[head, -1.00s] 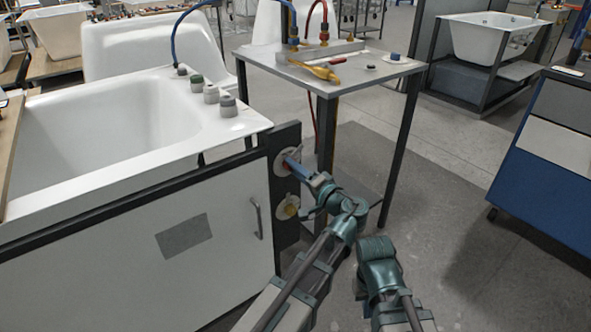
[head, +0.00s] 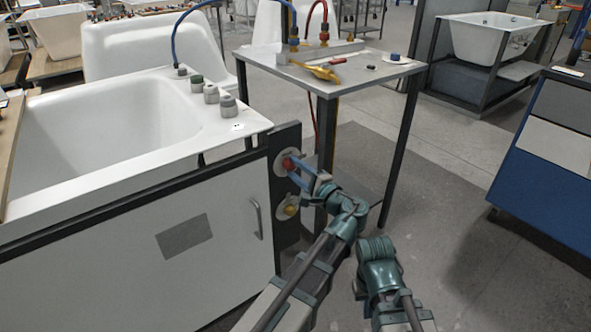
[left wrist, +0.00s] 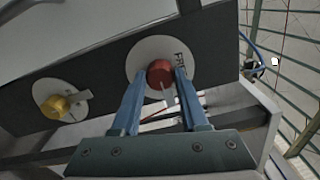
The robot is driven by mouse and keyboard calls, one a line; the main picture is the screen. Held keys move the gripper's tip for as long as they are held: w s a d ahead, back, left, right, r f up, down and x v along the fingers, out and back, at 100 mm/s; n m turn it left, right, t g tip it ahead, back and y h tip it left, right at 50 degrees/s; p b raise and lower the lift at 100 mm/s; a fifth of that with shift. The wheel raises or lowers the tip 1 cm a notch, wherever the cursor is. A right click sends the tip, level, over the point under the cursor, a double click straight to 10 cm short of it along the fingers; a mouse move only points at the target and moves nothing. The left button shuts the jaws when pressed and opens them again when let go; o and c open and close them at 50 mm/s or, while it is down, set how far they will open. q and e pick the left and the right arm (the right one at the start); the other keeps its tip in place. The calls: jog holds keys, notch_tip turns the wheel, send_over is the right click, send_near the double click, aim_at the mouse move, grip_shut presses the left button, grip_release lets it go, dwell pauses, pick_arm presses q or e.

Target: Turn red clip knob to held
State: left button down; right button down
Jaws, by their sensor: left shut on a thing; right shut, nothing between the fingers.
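The red clip knob (head: 288,164) sits on a white round dial on the dark panel at the tub frame's right end. It also shows in the left wrist view (left wrist: 160,74), with a pale pointer tab at its lower edge and partly covered lettering on the dial (left wrist: 143,54). My left gripper (head: 296,168) is shut on the red knob, one blue finger on each side in the left wrist view (left wrist: 158,80). My right gripper (head: 376,250) is to the right and lower, away from the panel; its fingertips are hard to make out.
A yellow knob (head: 290,208) on its own white dial is just below the red one. A metal table (head: 355,72) with hoses and a yellow tool stands behind. The white bathtub (head: 125,95) is at left.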

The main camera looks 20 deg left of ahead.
dwell(0.4)
pick_arm(q)
jog(key=shift+c, duration=2.1)
grip_release()
jog(key=shift+s+d, duration=0.1)
pick_arm(e)
jog(key=shift+d, duration=0.15)
